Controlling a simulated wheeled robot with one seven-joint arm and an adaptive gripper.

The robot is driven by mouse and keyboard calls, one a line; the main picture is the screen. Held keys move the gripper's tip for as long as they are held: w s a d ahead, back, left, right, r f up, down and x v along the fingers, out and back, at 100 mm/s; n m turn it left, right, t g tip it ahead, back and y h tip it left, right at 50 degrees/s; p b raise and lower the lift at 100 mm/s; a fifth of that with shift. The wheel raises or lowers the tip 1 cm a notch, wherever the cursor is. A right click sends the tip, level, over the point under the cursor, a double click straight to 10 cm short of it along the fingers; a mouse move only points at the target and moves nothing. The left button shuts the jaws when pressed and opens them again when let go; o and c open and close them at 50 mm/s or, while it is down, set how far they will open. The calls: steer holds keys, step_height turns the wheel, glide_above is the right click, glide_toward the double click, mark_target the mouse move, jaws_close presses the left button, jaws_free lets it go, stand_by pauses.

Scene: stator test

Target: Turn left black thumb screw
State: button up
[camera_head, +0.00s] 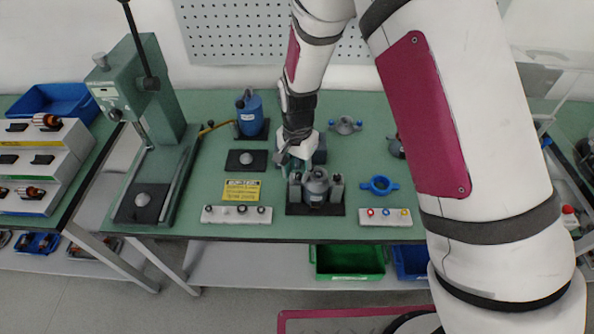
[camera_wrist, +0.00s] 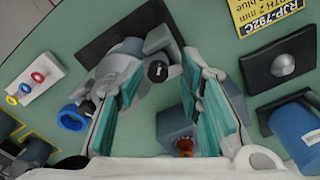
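The grey fixture (camera_head: 316,183) stands on a black base plate (camera_head: 316,210), with a post on each side. In the wrist view the fixture (camera_wrist: 118,72) lies ahead of my fingers, seen from its far side. A black thumb screw (camera_wrist: 157,71) shows between the fingertips, apparently the left one in the head view. Another black knob (camera_wrist: 87,107) shows beyond the left finger. My gripper (camera_wrist: 165,82) is open, with teal pads on both sides of the screw and visible gaps. In the head view my gripper (camera_head: 294,160) is behind the fixture's left post; the screws are hard to make out.
A blue ring with handles (camera_head: 379,185) and a coloured-button box (camera_head: 385,217) lie right of the fixture. A yellow label (camera_head: 242,190), a domed black pad (camera_head: 246,160) and a blue bottle (camera_head: 250,113) are left. A grey-blue block (camera_wrist: 174,128) sits under my fingers.

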mark_target(297, 175)
step_height(297, 175, up, 7)
steer(key=shift+r, duration=0.2)
stand_by(0.5)
